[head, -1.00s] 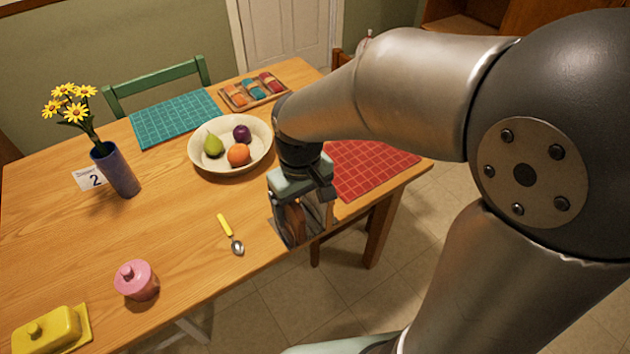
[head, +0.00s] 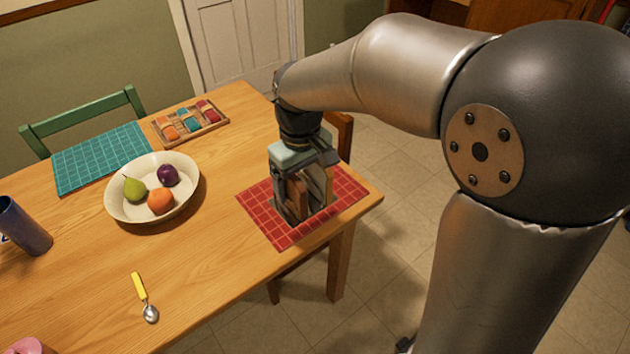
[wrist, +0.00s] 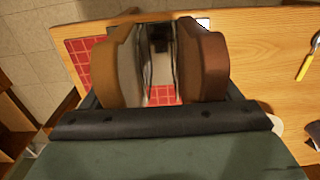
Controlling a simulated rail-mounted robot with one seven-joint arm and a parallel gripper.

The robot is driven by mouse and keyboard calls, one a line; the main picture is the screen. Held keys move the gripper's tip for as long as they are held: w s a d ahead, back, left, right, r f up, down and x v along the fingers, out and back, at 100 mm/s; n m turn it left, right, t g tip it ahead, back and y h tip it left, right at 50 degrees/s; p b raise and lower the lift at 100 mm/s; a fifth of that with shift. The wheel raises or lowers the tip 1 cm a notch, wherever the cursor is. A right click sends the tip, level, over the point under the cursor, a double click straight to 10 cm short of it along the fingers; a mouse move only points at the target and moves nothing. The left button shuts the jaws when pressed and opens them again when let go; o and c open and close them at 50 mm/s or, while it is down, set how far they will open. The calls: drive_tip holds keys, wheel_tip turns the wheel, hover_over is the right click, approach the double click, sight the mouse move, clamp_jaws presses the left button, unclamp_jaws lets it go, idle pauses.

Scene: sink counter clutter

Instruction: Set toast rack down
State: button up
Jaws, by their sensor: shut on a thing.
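The rack is over the red checked placemat (head: 262,218) near the table's right end. I cannot tell whether its base touches the mat.
A cream bowl (head: 118,206) of fruit stands left of the red mat. A wooden tray (head: 218,121) with rolled cloths lies behind. A yellow-handled spoon (head: 140,290) lies at the front. The table edge is close to the red mat's right and front.

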drive_tip(key=shift+w+a+f+p, duration=0.2)
drive_tip(key=shift+w+f+p, duration=0.6)
drive_tip(key=shift+w+f, duration=5.55)
drive_tip(key=shift+r, duration=0.1)
drive_tip(key=o, duration=1.1)
drive_tip(key=shift+f, duration=0.2)
wheel_tip(320, 180, up, 12)
drive_tip(key=shift+r, duration=0.2)
